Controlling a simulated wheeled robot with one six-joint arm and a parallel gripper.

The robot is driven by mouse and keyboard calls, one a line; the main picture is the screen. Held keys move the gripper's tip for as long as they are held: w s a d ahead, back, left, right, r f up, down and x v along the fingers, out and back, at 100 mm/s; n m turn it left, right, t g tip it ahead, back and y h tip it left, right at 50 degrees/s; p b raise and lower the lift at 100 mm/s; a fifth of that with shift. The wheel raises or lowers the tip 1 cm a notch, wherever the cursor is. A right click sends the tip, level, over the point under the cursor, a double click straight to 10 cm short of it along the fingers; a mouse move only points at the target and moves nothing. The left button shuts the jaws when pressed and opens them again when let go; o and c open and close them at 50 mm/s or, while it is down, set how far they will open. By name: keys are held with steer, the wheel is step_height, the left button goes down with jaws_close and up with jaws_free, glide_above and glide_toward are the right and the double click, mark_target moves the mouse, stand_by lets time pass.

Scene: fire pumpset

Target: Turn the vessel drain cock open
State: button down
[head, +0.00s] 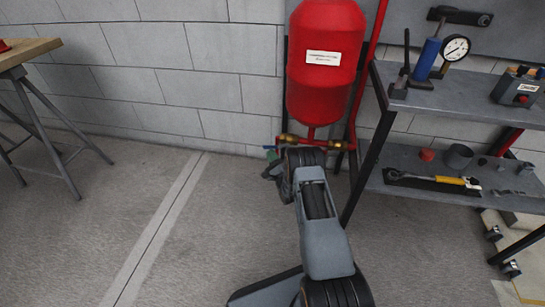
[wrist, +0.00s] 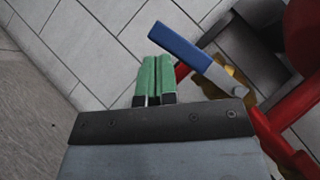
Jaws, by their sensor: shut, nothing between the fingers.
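The red vessel (head: 322,85) hangs on the wall, and its red underside shows at the right of the wrist view (wrist: 302,35). Below it, brass fittings (head: 290,138) sit on a red pipe. In the wrist view the drain cock's lever has a blue grip (wrist: 180,46) and a grey metal shank leading to a brass body (wrist: 238,82). The blue grip points up and left. My gripper (wrist: 154,72) has green fingers, shut together and empty, just below the blue grip's end; contact cannot be told. In the head view my gripper (head: 271,157) is partly hidden by my arm.
A grey shelf unit (head: 440,100) stands close at the right, carrying a blue hand pump with gauge (head: 440,55) and tools. A wooden-topped trestle table (head: 25,52) is at the far left. The floor between is clear. The block wall stands behind.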

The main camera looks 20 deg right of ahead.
steer(key=shift+w+a+r, duration=0.3)
steer(key=shift+a+r, duration=0.3)
steer(key=shift+a, duration=0.05)
steer(key=shift+r, duration=0.1)
stand_by(0.3)
